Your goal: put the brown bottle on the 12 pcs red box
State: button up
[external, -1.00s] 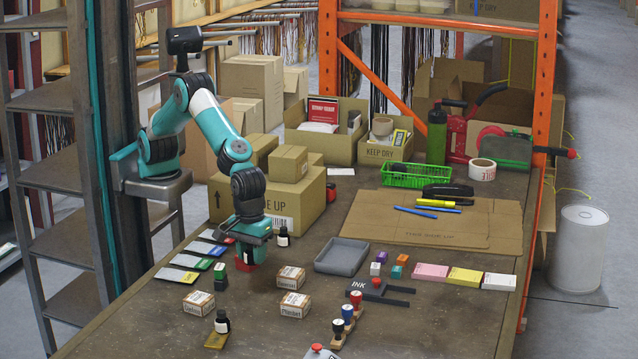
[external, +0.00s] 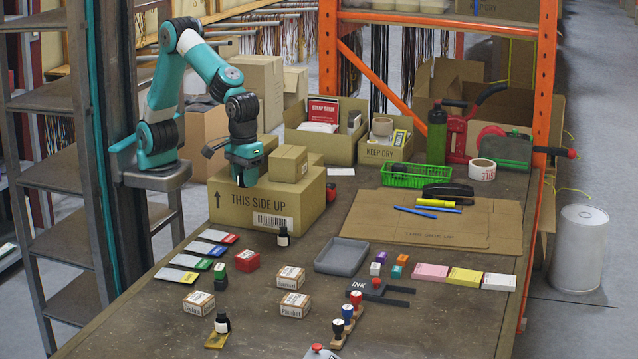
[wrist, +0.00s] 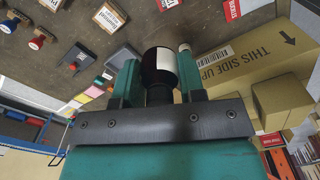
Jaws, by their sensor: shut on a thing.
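My gripper (external: 246,172) is raised just in front of and above the large cardboard box in the external view. In the wrist view my gripper (wrist: 158,76) is shut on a dark brown bottle (wrist: 158,62) with a pale label, between its two teal fingers. The bottle is hard to make out in the external view.
The large cardboard box (external: 262,212) with smaller boxes on it stands close to my gripper. Small dark bottles (external: 283,237) (external: 222,323), labelled cartons (external: 291,304), a grey tray (external: 341,256) and stamps (external: 348,312) are spread around. Bare table lies right of the red box.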

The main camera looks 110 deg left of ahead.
jog(key=shift+s+a+f, duration=0.55)
jog(key=shift+a, duration=0.05)
send_over(247, 254)
notch_tip(247, 254, down, 14)
jog(key=shift+d+f, duration=0.1)
jog(key=shift+f, duration=2.45)
jog(key=o, duration=0.9)
